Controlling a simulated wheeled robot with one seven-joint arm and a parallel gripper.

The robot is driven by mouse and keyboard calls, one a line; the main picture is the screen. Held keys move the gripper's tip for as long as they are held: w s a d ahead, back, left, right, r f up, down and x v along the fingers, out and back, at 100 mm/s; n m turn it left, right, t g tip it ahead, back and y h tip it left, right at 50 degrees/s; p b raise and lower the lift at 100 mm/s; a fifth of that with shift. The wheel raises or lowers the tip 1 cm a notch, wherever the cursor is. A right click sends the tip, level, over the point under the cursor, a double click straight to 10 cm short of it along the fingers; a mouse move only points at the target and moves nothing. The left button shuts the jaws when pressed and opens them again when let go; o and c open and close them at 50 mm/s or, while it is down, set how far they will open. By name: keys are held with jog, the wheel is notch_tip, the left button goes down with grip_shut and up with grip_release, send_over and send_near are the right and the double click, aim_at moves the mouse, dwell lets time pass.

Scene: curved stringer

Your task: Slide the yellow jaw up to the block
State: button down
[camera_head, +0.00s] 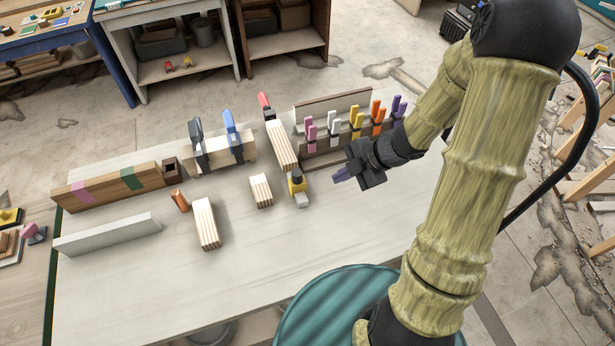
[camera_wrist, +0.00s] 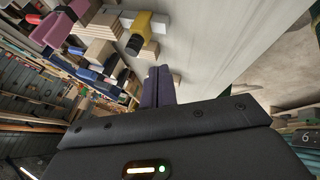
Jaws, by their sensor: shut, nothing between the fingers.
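The yellow jaw (camera_head: 297,183) sits at the near end of a long pale striped wooden bar (camera_head: 280,146) on the table. It has a dark part on it, and a small pale block (camera_head: 303,200) shows just in front of it. In the wrist view the yellow jaw (camera_wrist: 138,32) is at the top, with the pale block (camera_wrist: 151,49) beside it; I cannot tell if they touch. My gripper (camera_head: 341,175) has purple fingers, shut and empty, to the right of the jaw and apart from it. The fingers also show in the wrist view (camera_wrist: 158,84).
A rack (camera_head: 345,137) of pink, white, yellow, orange and purple clamps stands behind my gripper. A short striped block (camera_head: 260,190) and a longer one (camera_head: 206,223) lie left of the jaw. A red clamp end (camera_head: 265,104) is at the bar's far end. The front right table is clear.

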aim_at(297, 180)
jog(key=w+a+f, duration=0.4)
jog(key=a+f, duration=0.3)
jog(key=a, duration=0.1)
jog(key=shift+w+f+b, duration=0.3)
jog(key=shift+w+f, duration=0.05)
jog(key=shift+w, duration=0.05)
